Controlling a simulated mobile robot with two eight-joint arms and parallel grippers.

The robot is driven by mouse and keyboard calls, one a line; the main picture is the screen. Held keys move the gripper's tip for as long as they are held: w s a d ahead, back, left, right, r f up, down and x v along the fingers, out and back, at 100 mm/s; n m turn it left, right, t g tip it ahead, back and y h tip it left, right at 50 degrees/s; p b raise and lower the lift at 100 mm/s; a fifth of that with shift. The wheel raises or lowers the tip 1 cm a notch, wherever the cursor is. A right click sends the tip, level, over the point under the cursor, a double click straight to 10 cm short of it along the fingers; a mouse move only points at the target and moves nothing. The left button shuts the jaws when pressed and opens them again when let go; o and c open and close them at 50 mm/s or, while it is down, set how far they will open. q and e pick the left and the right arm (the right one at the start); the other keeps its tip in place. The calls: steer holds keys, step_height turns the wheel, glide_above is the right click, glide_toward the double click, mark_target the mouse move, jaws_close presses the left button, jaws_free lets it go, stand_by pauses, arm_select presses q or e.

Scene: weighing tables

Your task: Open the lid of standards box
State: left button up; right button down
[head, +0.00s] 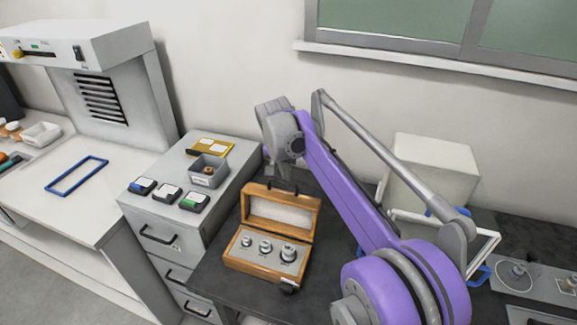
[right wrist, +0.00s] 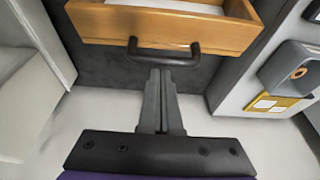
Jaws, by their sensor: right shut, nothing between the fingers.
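The wooden standards box (head: 262,268) stands on the dark table. Its lid (head: 307,222) is raised and tilted up at the back, showing a pale lining. Several metal weights (head: 266,246) sit in the pale insert. My right gripper (head: 271,174) is behind and above the raised lid. In the right wrist view my right gripper (right wrist: 160,72) is shut and empty. Its tips are at the lid's black handle (right wrist: 165,58); I cannot tell whether they touch. My left gripper is not in view.
A grey drawer cabinet (head: 150,215) stands left of the box with small coloured cases, a grey bin (head: 207,178) and a yellow tray (head: 213,148). A white block (head: 432,172) and a balance (head: 516,273) stand to the right.

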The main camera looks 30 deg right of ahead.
stand_by(0.3)
steer(key=shift+s+a+r+t+h, duration=0.3)
steer(key=shift+s+a+h, duration=0.1)
steer(key=shift+s+a, duration=0.25)
steer(key=shift+s+a+r, duration=0.4)
steer(key=shift+s+a, duration=0.15)
steer(key=shift+a, duration=0.2)
steer(key=shift+w+f, duration=0.1)
steer(key=shift+d, duration=0.1)
